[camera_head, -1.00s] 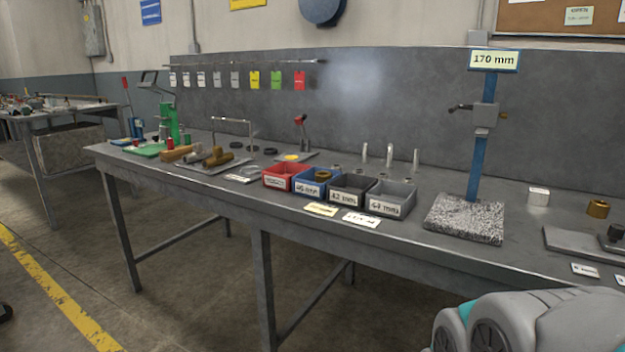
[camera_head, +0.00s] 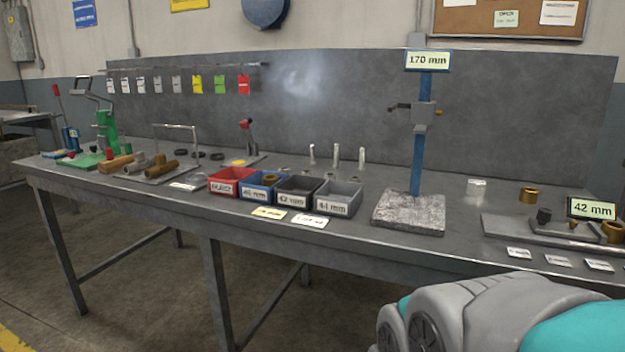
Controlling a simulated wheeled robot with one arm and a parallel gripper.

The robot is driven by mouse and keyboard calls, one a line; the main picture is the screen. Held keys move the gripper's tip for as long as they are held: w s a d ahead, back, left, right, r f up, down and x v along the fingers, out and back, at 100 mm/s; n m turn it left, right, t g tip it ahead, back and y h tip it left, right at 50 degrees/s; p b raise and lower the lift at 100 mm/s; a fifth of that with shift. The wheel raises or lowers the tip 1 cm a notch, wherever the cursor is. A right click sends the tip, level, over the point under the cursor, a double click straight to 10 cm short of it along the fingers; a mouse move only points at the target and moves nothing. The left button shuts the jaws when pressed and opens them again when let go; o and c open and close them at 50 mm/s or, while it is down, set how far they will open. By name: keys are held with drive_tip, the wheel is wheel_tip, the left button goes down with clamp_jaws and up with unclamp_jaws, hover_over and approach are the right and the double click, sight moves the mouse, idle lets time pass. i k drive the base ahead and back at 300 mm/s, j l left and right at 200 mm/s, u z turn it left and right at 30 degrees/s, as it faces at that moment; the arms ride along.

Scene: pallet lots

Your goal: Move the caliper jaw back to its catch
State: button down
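A gauge fixture with a small dark block and a sign reading "42 mm" (camera_head: 592,208) stands on a flat grey plate (camera_head: 497,225) at the right end of the bench in view. A brass ring (camera_head: 612,231) sits beside it near the right picture edge. I cannot tell which part there is a caliper jaw or a catch. A blue height stand (camera_head: 421,150) with a grey slider (camera_head: 424,115) and a "170 mm" sign rises from a speckled granite base (camera_head: 408,213). My arm shows at the bottom right; my gripper is not in view.
Red (camera_head: 231,181), blue (camera_head: 262,186) and two grey bins stand mid-bench; the blue one holds a brass ring. A white block (camera_head: 476,188) and another brass ring (camera_head: 528,195) stand behind the plate. Metal pins stand near the back panel. Floor before the bench is clear.

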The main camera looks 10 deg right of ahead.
sight(542, 224)
drive_tip(key=z, duration=1.65)
drive_tip(key=l, duration=1.2)
drive_tip(key=j, duration=0.35)
drive_tip(key=i+j, duration=0.1)
drive_tip(key=j, duration=0.25)
drive_tip(key=u, duration=0.05)
